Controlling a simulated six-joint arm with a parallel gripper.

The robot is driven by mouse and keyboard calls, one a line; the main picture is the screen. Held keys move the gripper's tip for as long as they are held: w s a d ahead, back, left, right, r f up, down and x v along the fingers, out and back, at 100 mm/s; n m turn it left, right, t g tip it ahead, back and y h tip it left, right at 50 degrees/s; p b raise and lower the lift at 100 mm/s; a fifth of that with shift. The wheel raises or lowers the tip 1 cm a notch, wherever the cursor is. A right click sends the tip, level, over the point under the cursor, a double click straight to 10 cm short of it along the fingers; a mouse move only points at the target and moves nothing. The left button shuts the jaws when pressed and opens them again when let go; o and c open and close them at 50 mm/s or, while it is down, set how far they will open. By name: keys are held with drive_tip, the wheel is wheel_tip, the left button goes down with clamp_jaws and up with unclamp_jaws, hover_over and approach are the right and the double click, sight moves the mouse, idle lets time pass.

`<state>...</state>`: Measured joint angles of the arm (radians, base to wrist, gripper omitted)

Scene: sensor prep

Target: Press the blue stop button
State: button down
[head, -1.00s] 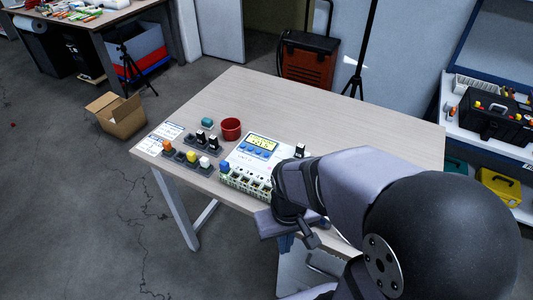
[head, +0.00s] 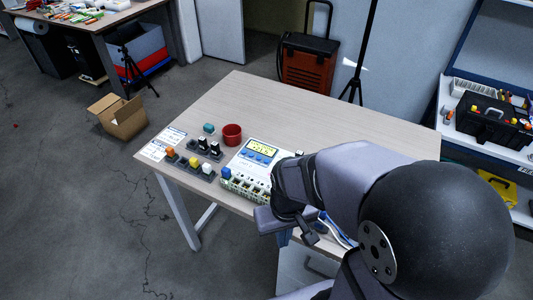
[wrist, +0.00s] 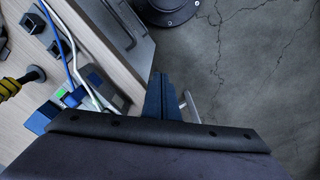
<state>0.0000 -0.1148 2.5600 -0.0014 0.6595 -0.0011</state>
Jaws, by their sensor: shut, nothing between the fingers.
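A white device (head: 240,170) with a yellow-green display (head: 262,146) lies on the table. A row of blue buttons (head: 259,156) sits below the display; I cannot tell which one is the stop button. A separate blue cap (head: 226,173) shows at the device's front left corner. My gripper (head: 283,238) is at the table's front edge, to the right of and nearer than the device. Its dark blue fingers (wrist: 160,96) are together and empty in the wrist view, beside the table edge with floor behind. My arm hides the device's right side.
A red cup (head: 232,134) and a teal block (head: 208,128) stand behind sockets with orange, yellow and white caps. Blue and white cables (head: 336,232) lie by my arm; in the wrist view they run near blue blocks (wrist: 40,117). The table's back (head: 300,112) is clear.

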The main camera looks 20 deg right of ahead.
drive_tip(key=w+d+r+n+t+p, duration=0.1)
drive_tip(key=w+d+r+t+p, duration=0.1)
drive_tip(key=w+r+p, duration=0.55)
drive_tip(key=w+d+r+n+t+p, duration=0.15)
drive_tip(key=w+r+p, duration=0.25)
drive_tip(key=r+p, duration=0.65)
drive_tip(key=n+t+y+p, duration=0.1)
drive_tip(key=n+t+y, duration=0.3)
drive_tip(key=n, duration=0.8)
hover_over(267, 161)
drive_tip(key=shift+s+d+f, duration=0.1)
drive_tip(key=shift+s+f, duration=0.05)
drive_tip(key=shift+f, duration=0.7)
drive_tip(key=shift+s+d+f, duration=0.1)
drive_tip(key=shift+s+f, duration=0.05)
drive_tip(key=shift+f, duration=0.65)
drive_tip(key=shift+s+d+f, duration=0.1)
drive_tip(key=shift+s+f, duration=0.05)
drive_tip(key=shift+f, duration=0.7)
drive_tip(key=shift+f, duration=0.1)
wheel_tip(267, 161, down, 9)
drive_tip(key=b, duration=0.8)
drive_tip(key=shift+r, duration=0.2)
drive_tip(key=shift+f, duration=0.1)
drive_tip(key=shift+f+b, duration=0.35)
drive_tip(key=shift+b, duration=0.05)
